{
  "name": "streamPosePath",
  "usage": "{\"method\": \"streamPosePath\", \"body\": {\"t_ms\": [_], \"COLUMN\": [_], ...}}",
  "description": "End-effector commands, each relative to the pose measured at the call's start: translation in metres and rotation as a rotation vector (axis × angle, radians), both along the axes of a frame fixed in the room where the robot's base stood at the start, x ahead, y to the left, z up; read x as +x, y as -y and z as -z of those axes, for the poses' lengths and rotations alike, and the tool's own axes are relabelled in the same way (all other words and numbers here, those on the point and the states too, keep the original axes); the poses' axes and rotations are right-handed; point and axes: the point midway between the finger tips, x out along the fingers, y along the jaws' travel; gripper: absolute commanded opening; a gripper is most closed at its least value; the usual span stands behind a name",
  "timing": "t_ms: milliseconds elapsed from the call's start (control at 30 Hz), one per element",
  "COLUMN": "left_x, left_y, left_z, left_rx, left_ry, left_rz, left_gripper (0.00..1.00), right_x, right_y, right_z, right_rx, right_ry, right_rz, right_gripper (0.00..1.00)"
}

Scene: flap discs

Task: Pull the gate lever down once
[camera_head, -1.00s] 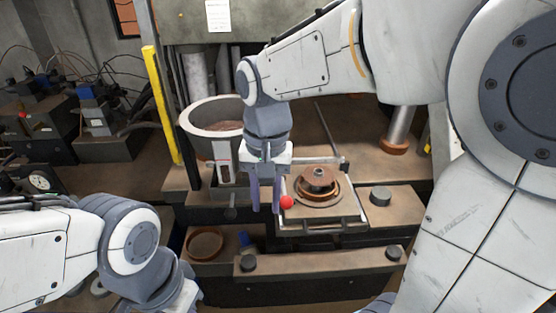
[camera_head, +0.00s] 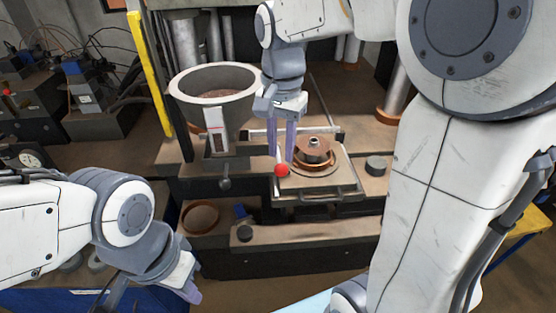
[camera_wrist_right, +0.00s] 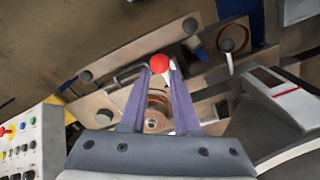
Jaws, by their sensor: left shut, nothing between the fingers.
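A red ball knob (camera_head: 282,170) on a short pale stem stands at the front left of the tray with the round part. A black ball-ended lever (camera_head: 224,183) hangs below the hopper (camera_head: 213,70). I cannot tell by looks which is the gate lever. My right gripper (camera_head: 281,158) is open and points down, its fingertips at the red knob. In the right wrist view the red knob (camera_wrist_right: 159,63) shows between the fingertips, and the black lever (camera_wrist_right: 226,46) lies to the right. Contact cannot be told. My left gripper (camera_head: 192,291) is shut and empty at lower left.
The tray (camera_head: 335,190) carries a copper-coloured round part (camera_head: 314,153). A black stub (camera_head: 376,166) stands right of it. A yellow post (camera_head: 150,70) rises left of the hopper. A button panel (camera_wrist_right: 22,145) shows at the left in the right wrist view.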

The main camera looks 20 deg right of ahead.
Motion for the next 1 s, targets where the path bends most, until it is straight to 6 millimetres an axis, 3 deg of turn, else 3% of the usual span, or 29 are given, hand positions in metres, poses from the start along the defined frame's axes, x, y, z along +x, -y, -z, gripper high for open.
{"method": "streamPosePath", "body": {"t_ms": [400,1000], "left_x": [0.0,0.0], "left_y": [0.0,0.0], "left_z": [0.0,0.027], "left_rx": [-0.001,0.0], "left_ry": [0.001,0.0], "left_rz": [0.0,-0.003], "left_gripper": [0.0,0.0], "right_x": [0.0,0.0], "right_y": [0.0,0.0], "right_z": [0.001,0.038], "right_rx": [0.0,0.0], "right_ry": [0.0,0.0], "right_rz": [0.0,-0.001], "right_gripper": [0.3,0.3]}}
